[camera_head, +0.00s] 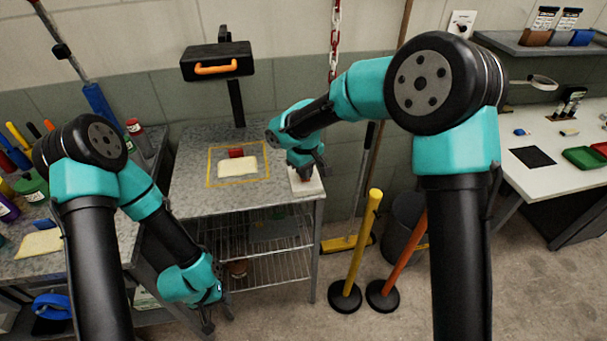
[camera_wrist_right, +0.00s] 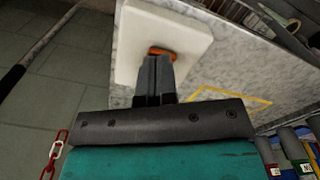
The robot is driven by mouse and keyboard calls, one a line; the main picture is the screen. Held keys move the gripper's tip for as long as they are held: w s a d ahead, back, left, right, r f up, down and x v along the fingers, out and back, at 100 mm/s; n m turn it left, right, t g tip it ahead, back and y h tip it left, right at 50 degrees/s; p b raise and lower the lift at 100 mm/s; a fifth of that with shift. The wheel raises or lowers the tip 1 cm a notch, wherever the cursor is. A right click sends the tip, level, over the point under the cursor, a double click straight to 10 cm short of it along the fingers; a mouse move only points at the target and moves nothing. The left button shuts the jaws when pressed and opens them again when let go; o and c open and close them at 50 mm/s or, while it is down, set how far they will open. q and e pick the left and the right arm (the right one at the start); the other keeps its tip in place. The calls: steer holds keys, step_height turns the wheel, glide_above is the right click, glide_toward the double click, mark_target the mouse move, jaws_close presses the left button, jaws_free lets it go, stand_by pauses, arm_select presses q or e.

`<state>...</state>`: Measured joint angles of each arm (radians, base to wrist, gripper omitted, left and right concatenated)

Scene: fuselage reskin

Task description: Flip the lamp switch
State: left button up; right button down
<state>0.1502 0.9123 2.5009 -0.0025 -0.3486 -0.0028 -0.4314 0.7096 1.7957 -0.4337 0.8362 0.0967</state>
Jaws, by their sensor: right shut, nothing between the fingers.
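The switch is a white block (camera_wrist_right: 150,25) with an orange rocker (camera_wrist_right: 163,51), seen in the right wrist view. In the head view the white block (camera_head: 312,186) sits at the right front corner of the grey table. My right gripper (camera_wrist_right: 158,62) is shut and empty, with its fingertips at the orange rocker and partly hiding it; I cannot tell whether they touch. It shows in the head view (camera_head: 305,174) over the block. A black lamp (camera_head: 216,60) with an orange handle stands on a post behind the table. My left gripper (camera_head: 217,318) hangs low before the table's wire shelves; its jaw opening is unclear.
The table top (camera_head: 195,150) has a yellow marked square holding a cream pad (camera_head: 237,168) and a red block (camera_head: 236,153). Yellow (camera_head: 366,240) and orange (camera_head: 404,255) posts stand on the floor to the right. Cluttered benches flank both sides.

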steer(key=shift+f, duration=0.25)
steer(key=shift+r, duration=3.55)
